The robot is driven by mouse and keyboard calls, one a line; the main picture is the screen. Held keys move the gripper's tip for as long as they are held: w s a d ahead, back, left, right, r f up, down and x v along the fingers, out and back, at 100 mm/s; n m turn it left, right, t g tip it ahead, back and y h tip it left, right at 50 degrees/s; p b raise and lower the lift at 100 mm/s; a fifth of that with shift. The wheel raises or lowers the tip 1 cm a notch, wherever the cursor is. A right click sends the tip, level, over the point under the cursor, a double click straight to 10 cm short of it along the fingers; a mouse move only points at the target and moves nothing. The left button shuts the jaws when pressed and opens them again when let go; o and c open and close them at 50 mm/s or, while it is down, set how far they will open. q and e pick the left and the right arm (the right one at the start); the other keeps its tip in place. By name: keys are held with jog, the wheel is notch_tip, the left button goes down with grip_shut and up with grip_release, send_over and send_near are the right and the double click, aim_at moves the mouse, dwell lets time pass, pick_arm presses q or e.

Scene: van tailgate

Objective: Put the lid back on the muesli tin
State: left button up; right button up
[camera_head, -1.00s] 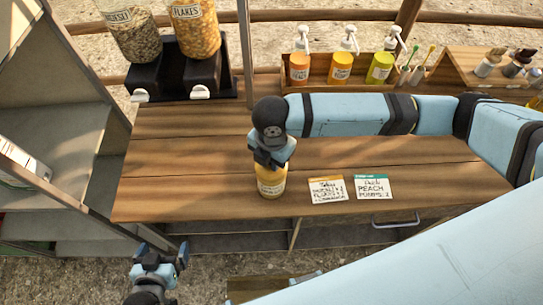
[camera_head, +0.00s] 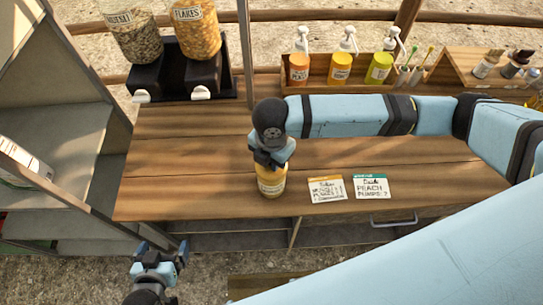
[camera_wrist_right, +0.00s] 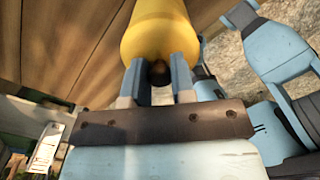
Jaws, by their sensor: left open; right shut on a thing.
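A yellow tin (camera_head: 271,184) with a pale label stands upright near the counter's front edge. My right gripper (camera_head: 270,163) points down right above it and hides its top. In the right wrist view the yellow surface (camera_wrist_right: 157,30) fills the space ahead of the fingers. My right gripper (camera_wrist_right: 160,80) is shut on a small dark brown knob (camera_wrist_right: 160,73) at this yellow thing. I cannot make out a seam between lid and tin, nor whether the lid is fully seated. My left gripper (camera_head: 163,252) is open and empty, in front of and below the counter, to the left.
Two cards (camera_head: 326,189) (camera_head: 371,187) lie right of the tin. Dispensers of muesli (camera_head: 134,35) and flakes (camera_head: 194,30) stand at the back left. Pump bottles (camera_head: 341,67) stand in a wooden rack at the back. The counter (camera_head: 190,160) left of the tin is clear.

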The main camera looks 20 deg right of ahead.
jog(key=shift+f+p, duration=0.2)
jog(key=shift+p, duration=0.7)
dwell(1.1)
jog(key=o, duration=1.5)
jog(key=shift+c, duration=0.2)
jog(key=shift+r, duration=0.15)
notch_tip(320, 180, up, 2)
jog(key=p, duration=0.3)
jog(key=shift+r, duration=2.4)
